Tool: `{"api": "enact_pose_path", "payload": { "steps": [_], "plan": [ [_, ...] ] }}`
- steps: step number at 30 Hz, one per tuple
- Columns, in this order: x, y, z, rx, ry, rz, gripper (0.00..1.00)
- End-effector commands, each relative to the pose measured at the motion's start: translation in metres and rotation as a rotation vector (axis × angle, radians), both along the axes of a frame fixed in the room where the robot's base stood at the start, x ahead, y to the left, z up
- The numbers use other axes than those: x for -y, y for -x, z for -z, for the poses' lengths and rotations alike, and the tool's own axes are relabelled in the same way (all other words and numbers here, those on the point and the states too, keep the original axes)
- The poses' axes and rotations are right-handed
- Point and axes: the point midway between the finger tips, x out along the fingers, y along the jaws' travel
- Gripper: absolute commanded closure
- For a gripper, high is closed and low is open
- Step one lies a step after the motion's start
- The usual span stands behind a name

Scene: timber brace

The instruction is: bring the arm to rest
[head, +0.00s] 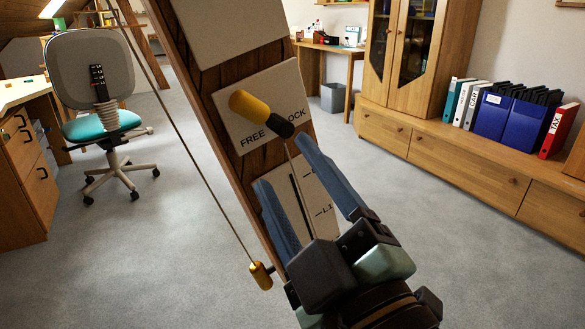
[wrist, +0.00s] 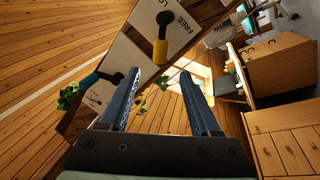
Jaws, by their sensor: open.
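My gripper (head: 283,165) is open and empty, with its two blue fingers apart in front of the timber brace's lower plate (head: 315,188). In the wrist view the fingers (wrist: 160,73) have no object between them. The wooden brace (head: 187,75) stands tilted. Its middle plate (head: 241,131) is marked FREE and LOCK. A yellow-and-black lever (head: 249,104) on it points to the upper left; it also shows in the wrist view (wrist: 160,48). The fingers partly hide the lower plate's slot and marks.
A thin cord runs down to a yellow-ended handle (head: 261,275) left of my gripper. An office chair (head: 95,110) and a desk (head: 22,170) stand at left. A low cabinet (head: 470,165) with binders (head: 505,117) lines the right. Carpet between is clear.

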Motion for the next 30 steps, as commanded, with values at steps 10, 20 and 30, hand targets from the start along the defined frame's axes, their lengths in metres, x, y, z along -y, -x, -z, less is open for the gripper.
{"api": "enact_pose_path", "payload": {
  "steps": [10, 20, 30],
  "plan": [
    [-0.003, -0.001, -0.110, 0.107, -0.393, 0.047, 0.36],
    [0.001, 0.045, -0.220, 0.330, -0.868, -0.083, 0.36],
    [0.004, 0.045, -0.312, 0.330, -0.880, -0.079, 0.36]
  ]
}}
